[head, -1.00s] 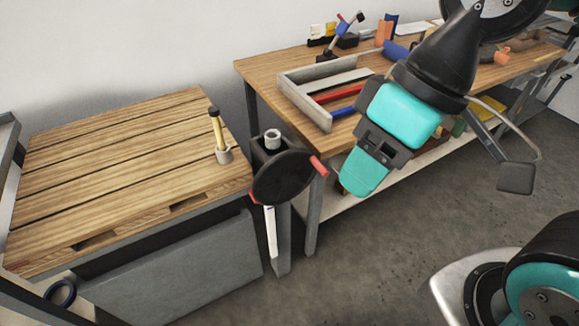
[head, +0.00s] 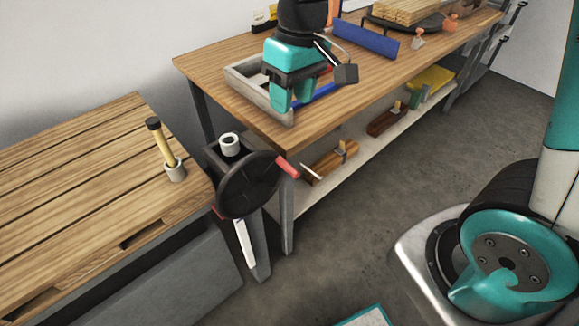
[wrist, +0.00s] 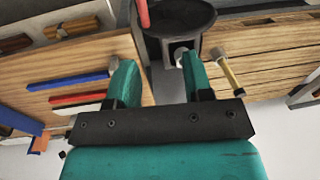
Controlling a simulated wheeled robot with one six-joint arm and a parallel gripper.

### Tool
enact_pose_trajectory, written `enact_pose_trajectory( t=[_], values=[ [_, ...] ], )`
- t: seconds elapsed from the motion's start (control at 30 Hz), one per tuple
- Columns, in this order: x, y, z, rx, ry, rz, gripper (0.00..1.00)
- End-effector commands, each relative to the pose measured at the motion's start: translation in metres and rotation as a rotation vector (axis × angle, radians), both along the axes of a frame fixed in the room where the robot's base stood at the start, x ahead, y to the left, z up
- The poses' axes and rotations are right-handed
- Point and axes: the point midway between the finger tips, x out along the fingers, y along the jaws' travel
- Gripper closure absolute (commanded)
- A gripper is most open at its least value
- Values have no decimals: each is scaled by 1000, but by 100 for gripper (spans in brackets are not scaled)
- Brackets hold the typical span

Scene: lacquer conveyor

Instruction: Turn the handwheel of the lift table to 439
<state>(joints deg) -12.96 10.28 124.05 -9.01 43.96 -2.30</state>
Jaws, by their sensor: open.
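The handwheel (head: 248,186) is a dark round disc on a grey post at the corner of the slatted wooden table (head: 75,190). A red handle (head: 288,167) sticks out at its upper right. A white strip (head: 246,243) hangs below it; no number is legible. My gripper (head: 291,101) is open and empty, its teal fingers pointing down over the workbench tray, above and behind the wheel and apart from it. In the wrist view the handwheel (wrist: 180,14) and red handle (wrist: 143,12) lie at the top, beyond the open fingertips of my gripper (wrist: 157,65).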

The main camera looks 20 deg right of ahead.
Motion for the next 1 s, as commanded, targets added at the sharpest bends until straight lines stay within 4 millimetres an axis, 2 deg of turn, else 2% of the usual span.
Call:
enact_pose_trajectory(
  t=[0.03,0.1,0.2,0.37,0.8,1.0],
  values=[
    [15,-5,-16,-24,10,-22,54],
    [27,-10,-26,-47,16,-44,54],
    [36,-14,-35,-66,21,-60,54],
    [36,-14,-56,-68,24,-63,54],
    [33,-10,-155,-69,25,-61,54],
    [33,-8,-188,-68,23,-62,54]
  ],
)
